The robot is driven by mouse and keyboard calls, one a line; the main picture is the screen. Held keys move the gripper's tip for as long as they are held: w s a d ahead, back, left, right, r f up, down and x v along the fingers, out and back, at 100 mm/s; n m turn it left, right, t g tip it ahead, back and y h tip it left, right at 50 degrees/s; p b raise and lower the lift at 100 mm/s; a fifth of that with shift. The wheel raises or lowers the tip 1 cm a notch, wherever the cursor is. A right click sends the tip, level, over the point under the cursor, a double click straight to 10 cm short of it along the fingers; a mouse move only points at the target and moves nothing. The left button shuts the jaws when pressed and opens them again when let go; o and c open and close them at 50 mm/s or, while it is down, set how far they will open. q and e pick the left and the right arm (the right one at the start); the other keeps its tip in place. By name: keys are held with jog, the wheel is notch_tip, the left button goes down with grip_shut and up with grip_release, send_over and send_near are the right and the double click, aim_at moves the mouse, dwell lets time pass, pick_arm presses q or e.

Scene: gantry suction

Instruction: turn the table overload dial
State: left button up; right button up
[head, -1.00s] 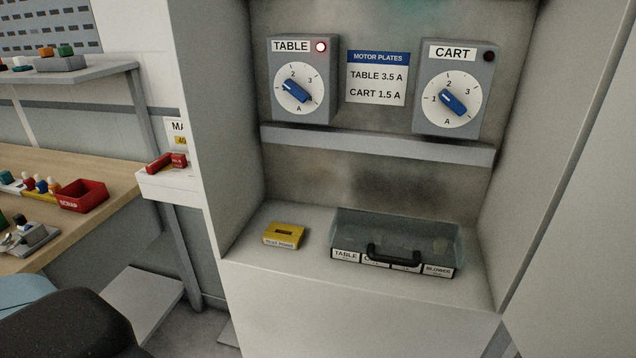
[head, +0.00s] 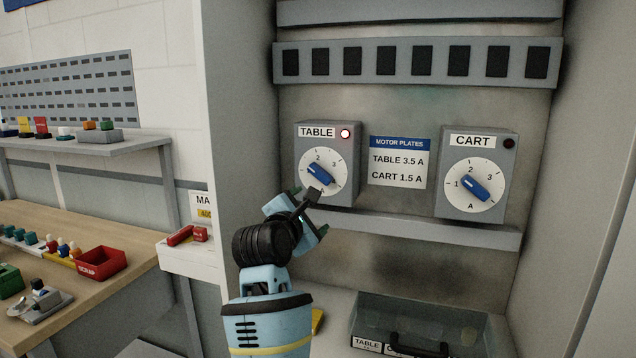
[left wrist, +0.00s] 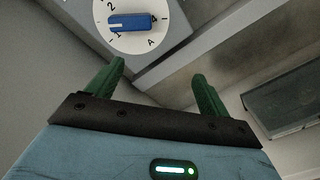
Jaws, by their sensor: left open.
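The table dial (head: 318,170) is a blue knob on a round white scale, on the grey box labelled TABLE. The knob lies slanted from upper left to lower right. In the left wrist view the knob (left wrist: 138,22) shows a white mark at its left end, between 1 and 2. My left gripper (head: 310,209) is just below the dial, open and empty, and partly covers the scale's lower edge. Its green fingers (left wrist: 158,72) are apart and clear of the knob. My right gripper is not in view.
The motor plate (head: 399,161) reads TABLE 3.5 A, CART 1.5 A. The cart dial (head: 476,183) is to its right, its lamp dark. A grey ledge (head: 430,229) runs under both boxes. A clear lidded case (head: 415,325) stands below. Cabinet walls close both sides.

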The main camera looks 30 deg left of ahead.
aim_at(318, 175)
pick_arm(q)
notch_tip(318, 175, up, 5)
jog(key=n+t, duration=0.1)
jog(key=n, duration=0.2)
jog(key=shift+y, duration=0.3)
jog(key=shift+a+x, duration=0.15)
jog(key=shift+x, duration=2.05)
jog(key=shift+a+x, duration=0.1)
jog(key=shift+x, duration=2.1)
jog(key=shift+r, duration=0.15)
jog(key=c, duration=1)
